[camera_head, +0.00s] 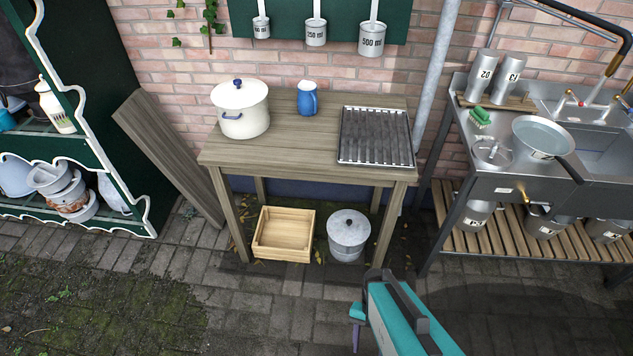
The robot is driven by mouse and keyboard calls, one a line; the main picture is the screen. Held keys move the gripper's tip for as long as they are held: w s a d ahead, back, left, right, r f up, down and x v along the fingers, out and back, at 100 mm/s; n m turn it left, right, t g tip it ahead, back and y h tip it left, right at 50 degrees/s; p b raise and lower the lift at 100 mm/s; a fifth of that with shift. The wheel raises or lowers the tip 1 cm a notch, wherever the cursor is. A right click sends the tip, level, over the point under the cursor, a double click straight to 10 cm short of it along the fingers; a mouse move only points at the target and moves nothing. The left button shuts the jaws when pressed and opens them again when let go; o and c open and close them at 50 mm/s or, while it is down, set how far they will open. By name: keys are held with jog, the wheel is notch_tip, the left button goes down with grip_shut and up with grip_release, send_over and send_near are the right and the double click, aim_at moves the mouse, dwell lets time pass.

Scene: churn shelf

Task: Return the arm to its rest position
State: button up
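My arm (394,318) shows at the bottom of the head view, right of the middle, as a teal and dark grey link. It is over the paving in front of the wooden table (300,150). A small purple-grey part (357,322) shows at its left side. I cannot make out the two fingers of my gripper or whether they hold anything. The arm appears apart from the table and from the metal sink unit at the right.
Below are a wooden crate (284,234) and a lidded metal pot (348,234). A sink unit (520,187) stands right, green shelves (80,140) left. Front paving is clear.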

jog(key=n, duration=0.3)
jog(key=w+n, duration=0.1)
jog(key=n, duration=0.1)
jog(key=shift+d+f, duration=0.2)
jog(key=shift+d, duration=0.2)
